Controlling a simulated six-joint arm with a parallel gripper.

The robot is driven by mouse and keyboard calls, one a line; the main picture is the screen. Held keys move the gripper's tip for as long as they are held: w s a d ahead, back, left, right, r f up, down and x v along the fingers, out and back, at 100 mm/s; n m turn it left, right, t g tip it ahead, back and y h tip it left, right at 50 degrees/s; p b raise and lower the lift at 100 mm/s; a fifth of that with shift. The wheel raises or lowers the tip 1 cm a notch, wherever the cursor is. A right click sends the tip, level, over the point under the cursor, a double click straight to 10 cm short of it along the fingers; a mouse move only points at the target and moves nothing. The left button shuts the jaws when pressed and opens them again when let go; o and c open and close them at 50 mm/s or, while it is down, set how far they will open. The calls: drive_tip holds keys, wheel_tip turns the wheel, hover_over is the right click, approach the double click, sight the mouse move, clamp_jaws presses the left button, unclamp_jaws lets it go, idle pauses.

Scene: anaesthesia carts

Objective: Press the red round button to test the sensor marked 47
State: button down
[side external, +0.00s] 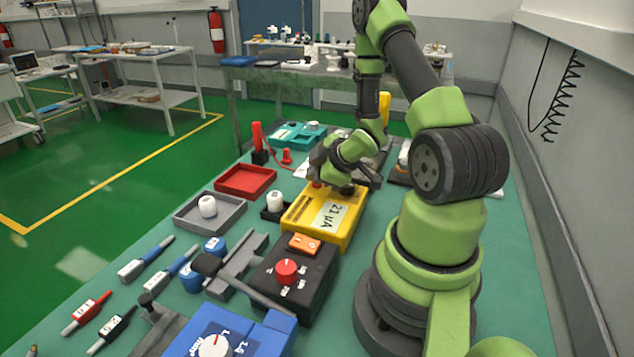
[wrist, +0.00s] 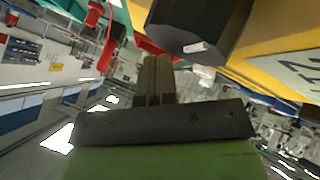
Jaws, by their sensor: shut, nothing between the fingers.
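A yellow device (side external: 308,222) with a display reading 21 µA (side external: 334,215) lies on the bench, and its yellow side also shows in the wrist view (wrist: 285,38). A small red spot (side external: 317,184) shows at its far end beside my gripper; I cannot tell for certain that it is the round button. My gripper (side external: 340,183) is low over the far part of the device, and contact cannot be told. In the wrist view its fingers (wrist: 156,65) are together and empty. White sensor-like pieces stand in a grey tray (side external: 207,206) and a black holder (side external: 274,201); no marking 47 is legible.
A black box with a red knob (side external: 287,271) and orange switch (side external: 304,243) stands in front of the yellow device. A red tray (side external: 245,181) lies to the left, a teal device (side external: 296,135) behind. Several probes lie at the front left.

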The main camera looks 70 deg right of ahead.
idle(0.3)
drive_tip(key=shift+r, duration=0.75)
drive_tip(key=shift+r, duration=0.1)
drive_tip(key=shift+r, duration=2.45)
